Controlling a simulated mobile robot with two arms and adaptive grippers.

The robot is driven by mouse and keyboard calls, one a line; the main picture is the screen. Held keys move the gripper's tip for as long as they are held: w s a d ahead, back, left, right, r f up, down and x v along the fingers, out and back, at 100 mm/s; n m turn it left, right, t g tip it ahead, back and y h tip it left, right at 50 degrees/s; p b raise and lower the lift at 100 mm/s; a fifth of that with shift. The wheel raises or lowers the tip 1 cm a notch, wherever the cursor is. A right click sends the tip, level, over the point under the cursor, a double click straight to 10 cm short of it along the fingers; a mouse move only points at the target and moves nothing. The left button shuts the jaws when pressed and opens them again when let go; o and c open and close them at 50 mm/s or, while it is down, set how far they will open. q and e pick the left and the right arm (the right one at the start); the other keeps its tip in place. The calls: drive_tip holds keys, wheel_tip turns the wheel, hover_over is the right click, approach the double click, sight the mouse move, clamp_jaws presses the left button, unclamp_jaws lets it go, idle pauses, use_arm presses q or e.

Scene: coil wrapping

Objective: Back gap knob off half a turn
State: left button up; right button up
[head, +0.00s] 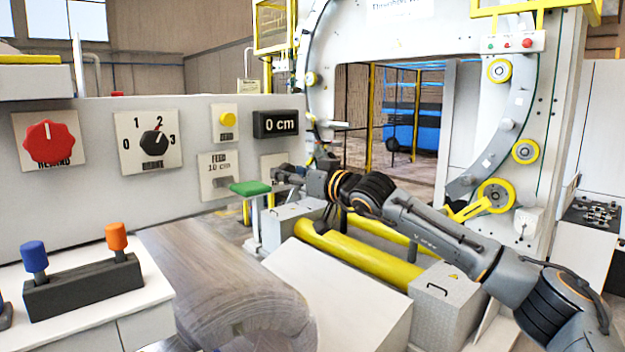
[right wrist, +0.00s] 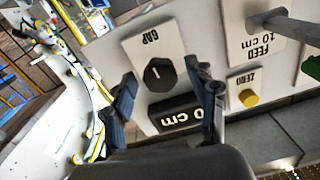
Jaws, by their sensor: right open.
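The gap knob (right wrist: 160,75) is a black faceted knob with a short white mark, on a white plate lettered GAP. It shows in the right wrist view, upside down, with a 0 cm display just below it. My right gripper (right wrist: 165,80) is open, with its fingers on either side of the knob in that view. I cannot tell whether they touch it. In the head view, my right gripper (head: 287,173) is at the panel, and hides the knob and much of its plate (head: 268,160). My left gripper is not in view.
The panel also holds a red knob (head: 50,142), a black selector (head: 153,142), a yellow button (head: 227,119) and a feed lever (head: 222,183). A green pad (head: 249,188) stands close below my right gripper. A wrapped coil (head: 225,285) lies in front.

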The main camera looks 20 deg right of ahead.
drive_tip(key=v, duration=1)
